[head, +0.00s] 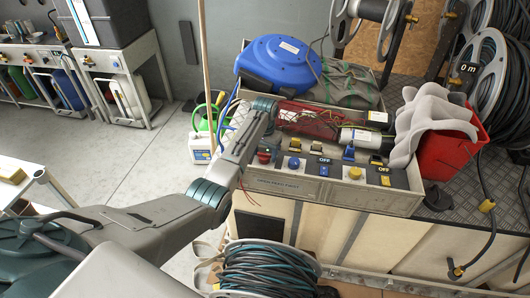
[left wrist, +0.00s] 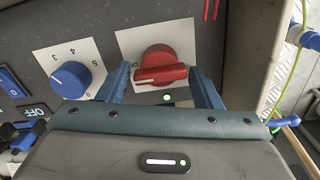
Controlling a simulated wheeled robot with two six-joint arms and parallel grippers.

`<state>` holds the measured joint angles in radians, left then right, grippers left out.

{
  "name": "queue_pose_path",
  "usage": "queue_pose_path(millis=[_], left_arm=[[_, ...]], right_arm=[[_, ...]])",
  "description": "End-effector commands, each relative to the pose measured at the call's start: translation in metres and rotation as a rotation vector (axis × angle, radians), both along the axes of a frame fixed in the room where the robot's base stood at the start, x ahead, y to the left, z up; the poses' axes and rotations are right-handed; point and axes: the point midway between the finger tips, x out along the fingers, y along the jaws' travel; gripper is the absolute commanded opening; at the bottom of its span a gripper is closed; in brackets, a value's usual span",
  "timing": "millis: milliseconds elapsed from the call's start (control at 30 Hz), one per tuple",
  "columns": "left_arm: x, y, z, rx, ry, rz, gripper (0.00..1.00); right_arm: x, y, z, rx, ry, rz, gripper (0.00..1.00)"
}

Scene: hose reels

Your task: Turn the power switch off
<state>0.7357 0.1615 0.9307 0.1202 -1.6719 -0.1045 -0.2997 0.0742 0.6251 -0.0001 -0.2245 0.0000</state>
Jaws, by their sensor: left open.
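A red rotary switch (left wrist: 160,66) sits on a white plate on the grey control panel (head: 312,185). No name for the switch is readable. In the head view the red switch (head: 264,156) is at the panel's left end. My left gripper (left wrist: 160,80) is open, with one blue finger on each side of the switch. Whether the fingers touch it I cannot tell. In the head view my left arm partly hides the gripper. My right gripper is out of view.
A blue dial (left wrist: 70,79) with numbers is beside the red switch. Blue and yellow switches, a yellow knob (head: 355,173) and OFF displays are further along the panel. A blue reel (head: 280,62), a red cylinder (head: 307,117) and a red bucket (head: 455,150) stand behind or beside it.

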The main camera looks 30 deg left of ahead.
Motion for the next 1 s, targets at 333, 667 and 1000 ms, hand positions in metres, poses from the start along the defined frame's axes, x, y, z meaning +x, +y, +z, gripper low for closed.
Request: queue_pose_path(millis=[333,667,1000], left_arm=[[0.0,0.0,-0.006,0.0,0.0,0.0,0.59],[0.0,0.0,-0.005,0.0,0.0,0.002,0.26],[0.0,0.0,-0.002,0.0,0.002,0.112,0.26]], right_arm=[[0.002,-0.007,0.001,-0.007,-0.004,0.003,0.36],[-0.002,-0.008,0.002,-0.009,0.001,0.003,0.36],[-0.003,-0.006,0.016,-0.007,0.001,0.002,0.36]])
